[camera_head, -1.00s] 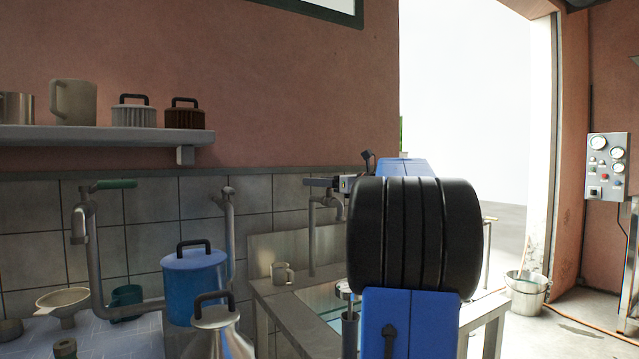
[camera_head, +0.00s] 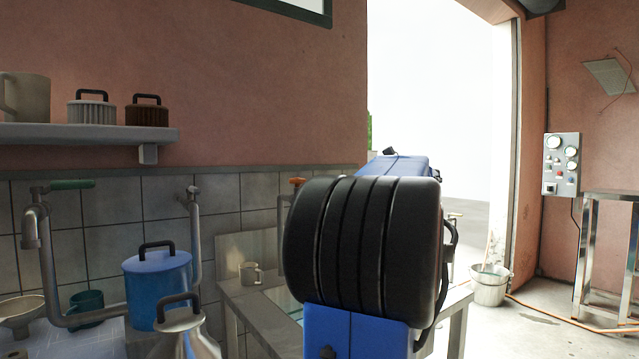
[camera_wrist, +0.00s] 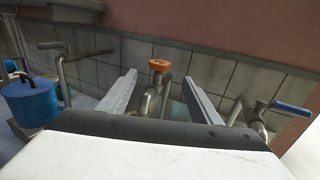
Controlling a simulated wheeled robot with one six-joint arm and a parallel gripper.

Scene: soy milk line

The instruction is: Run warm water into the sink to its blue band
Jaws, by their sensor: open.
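In the wrist view, a tap with an orange handle (camera_wrist: 159,65) stands on a bent metal pipe against the tiles. My gripper (camera_wrist: 158,82) is open, its two pale fingers to either side of this tap in the picture; I see no contact. The orange handle also shows in the head view (camera_head: 297,181), where my arm hides the gripper. A tap with a blue lever (camera_wrist: 292,107) is at the right of the wrist view. The sink (camera_head: 262,308) is mostly hidden behind my arm; its blue band and water level cannot be made out.
A beige mug (camera_head: 250,272) stands on the sink's surround. At the left are a blue lidded pot (camera_head: 158,290), a funnel (camera_head: 20,312) and a green-handled tap (camera_head: 72,184). A shelf (camera_head: 85,134) juts from the wall. A bucket (camera_head: 490,287) stands by the doorway.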

